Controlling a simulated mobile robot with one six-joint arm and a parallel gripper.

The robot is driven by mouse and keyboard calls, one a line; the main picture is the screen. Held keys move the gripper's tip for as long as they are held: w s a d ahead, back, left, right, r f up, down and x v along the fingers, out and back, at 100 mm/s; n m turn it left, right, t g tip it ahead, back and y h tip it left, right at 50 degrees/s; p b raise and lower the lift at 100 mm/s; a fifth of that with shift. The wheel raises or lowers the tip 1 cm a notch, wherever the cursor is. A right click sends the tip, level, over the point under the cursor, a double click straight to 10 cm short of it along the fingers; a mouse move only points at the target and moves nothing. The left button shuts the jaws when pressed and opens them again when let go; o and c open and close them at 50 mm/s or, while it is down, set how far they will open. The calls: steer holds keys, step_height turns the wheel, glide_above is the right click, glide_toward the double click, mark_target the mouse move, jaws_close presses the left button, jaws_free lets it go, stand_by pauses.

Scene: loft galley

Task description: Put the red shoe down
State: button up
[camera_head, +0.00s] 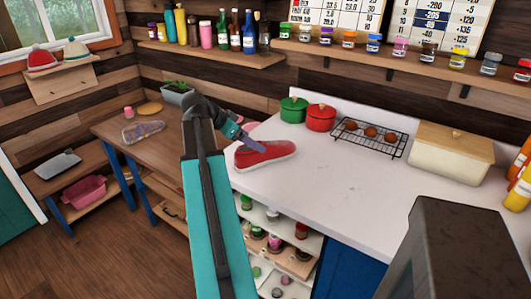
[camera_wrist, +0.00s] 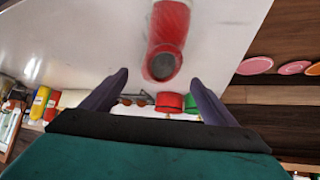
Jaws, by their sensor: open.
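The red shoe (camera_head: 265,154) has a pale sole and rests on the white counter (camera_head: 325,205), near its left end. In the wrist view the red shoe (camera_wrist: 167,40) lies beyond the fingertips, with its round opening facing my gripper. My gripper (camera_wrist: 158,85) has its two dark fingers spread wide with nothing between them. In the head view my gripper (camera_head: 250,140) is right by the shoe, at its upper left side; one finger partly overlaps it. Whether a finger touches the shoe cannot be told.
A green pot (camera_head: 292,111) and a red pot (camera_head: 320,118) stand behind the shoe. A wire rack (camera_head: 368,137) with brown round items and a cream bread box (camera_head: 450,158) are to the right. The counter's front middle is clear. A wooden table (camera_head: 150,150) stands left.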

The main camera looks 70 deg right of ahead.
steer(key=shift+x, duration=1.95)
steer(key=shift+p, duration=0.3)
steer(key=shift+p+x, duration=0.8)
steer(key=shift+x, duration=1.8)
steer(key=c, duration=1.4)
steer(key=shift+d+r, duration=0.1)
steer(key=shift+r, duration=0.1)
